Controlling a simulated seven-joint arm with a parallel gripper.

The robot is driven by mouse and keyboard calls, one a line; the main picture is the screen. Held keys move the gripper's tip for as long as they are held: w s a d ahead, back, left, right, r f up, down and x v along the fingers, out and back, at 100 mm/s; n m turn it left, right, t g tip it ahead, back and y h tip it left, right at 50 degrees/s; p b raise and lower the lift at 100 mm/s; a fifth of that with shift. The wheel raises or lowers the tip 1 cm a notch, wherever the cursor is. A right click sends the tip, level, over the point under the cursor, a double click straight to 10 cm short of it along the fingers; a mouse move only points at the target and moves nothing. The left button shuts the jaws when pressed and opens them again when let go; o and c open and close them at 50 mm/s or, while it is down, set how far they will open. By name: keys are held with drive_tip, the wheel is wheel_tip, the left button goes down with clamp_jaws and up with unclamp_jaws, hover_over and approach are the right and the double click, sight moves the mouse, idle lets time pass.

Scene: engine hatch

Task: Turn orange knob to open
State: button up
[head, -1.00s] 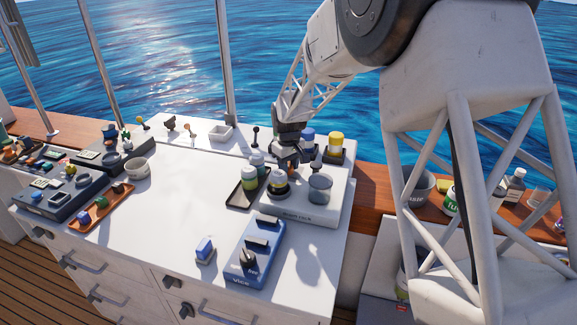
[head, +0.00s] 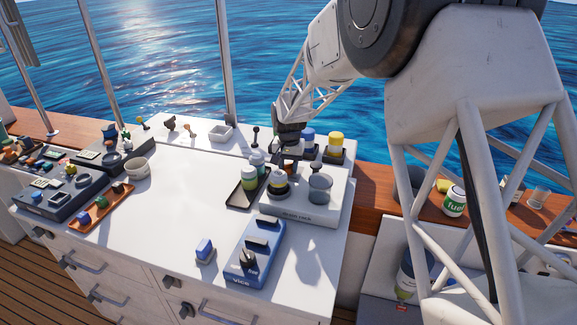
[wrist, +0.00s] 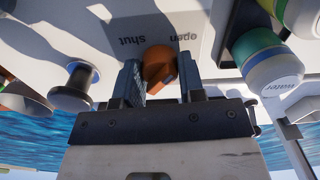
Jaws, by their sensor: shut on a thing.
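The orange knob (wrist: 160,66) sits on a white panel in the wrist view, beside the upside-down printed words "open" and "shut". My gripper (wrist: 161,82) is shut on the knob, with one dark finger on either side. The knob looks turned at an angle between the two words; its exact setting is hard to tell. In the head view my gripper (head: 287,158) reaches down behind the rack at the back right of the white counter. There the knob is mostly hidden by the gripper and nearby containers.
A dark tray (head: 236,194) with green-banded bottles stands close left of my gripper. A rack holding a grey cup (head: 319,187) stands in front. The blue vise (head: 252,262) is nearer. A black-topped post (wrist: 75,88) is close in the wrist view. The counter's middle (head: 190,190) is clear.

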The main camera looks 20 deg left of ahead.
sight(289, 164)
drive_tip(key=shift+m, duration=0.5)
drive_tip(key=o, duration=0.9)
drive_tip(key=shift+r, duration=0.15)
drive_tip(key=shift+r, duration=3.8)
drive_tip(key=shift+d, duration=0.1)
